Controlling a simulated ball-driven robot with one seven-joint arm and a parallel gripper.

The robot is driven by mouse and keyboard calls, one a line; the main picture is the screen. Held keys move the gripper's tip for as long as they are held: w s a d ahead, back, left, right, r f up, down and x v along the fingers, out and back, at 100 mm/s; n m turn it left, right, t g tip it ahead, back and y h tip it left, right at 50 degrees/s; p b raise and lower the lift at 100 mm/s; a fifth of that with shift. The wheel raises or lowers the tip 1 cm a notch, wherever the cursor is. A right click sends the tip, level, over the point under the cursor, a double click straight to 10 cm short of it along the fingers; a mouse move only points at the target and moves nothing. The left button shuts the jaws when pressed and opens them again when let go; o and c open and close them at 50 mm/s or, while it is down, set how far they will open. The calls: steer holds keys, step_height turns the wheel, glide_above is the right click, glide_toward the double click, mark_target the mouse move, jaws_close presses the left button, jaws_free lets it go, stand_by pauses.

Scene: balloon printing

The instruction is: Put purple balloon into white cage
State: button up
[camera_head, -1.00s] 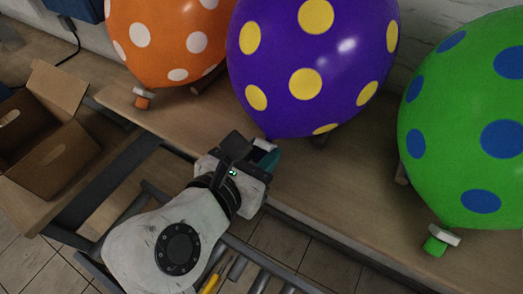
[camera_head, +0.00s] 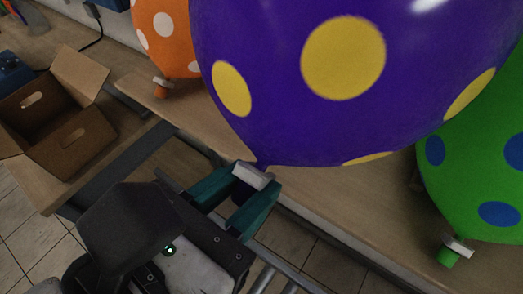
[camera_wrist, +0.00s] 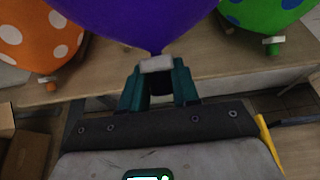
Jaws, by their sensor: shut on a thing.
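The purple balloon (camera_head: 290,75) with yellow spots fills the top middle of the head view, close to the camera. It also shows at the top of the wrist view (camera_wrist: 150,20). My gripper (camera_head: 243,195) is shut on the balloon's base, around the whitish clip (camera_head: 253,176) at its neck. The teal fingers stand on both sides of the clip, which also shows in the wrist view (camera_wrist: 156,64). The balloon stands upright above the fingers, in front of the table. No white cage is in view.
An orange balloon (camera_head: 167,40) stands on the wooden table (camera_head: 330,205) to the left, a green balloon (camera_head: 470,180) to the right. An open cardboard box (camera_head: 65,145) sits at the left. A yellow-handled tool (camera_wrist: 268,140) shows at the wrist view's right.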

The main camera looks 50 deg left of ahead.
mark_target(263, 152)
steer(key=shift+s+d+r, duration=0.15)
steer(key=shift+s+r, duration=0.1)
steer(key=shift+s, duration=0.05)
steer(key=shift+s+d+r+p, duration=0.15)
steer(key=shift+r+p, duration=0.3)
steer(key=shift+p, duration=0.2)
step_height(263, 152, up, 2)
steer(key=p, duration=0.3)
steer(key=shift+r, duration=1.05)
steer(key=shift+s, duration=0.1)
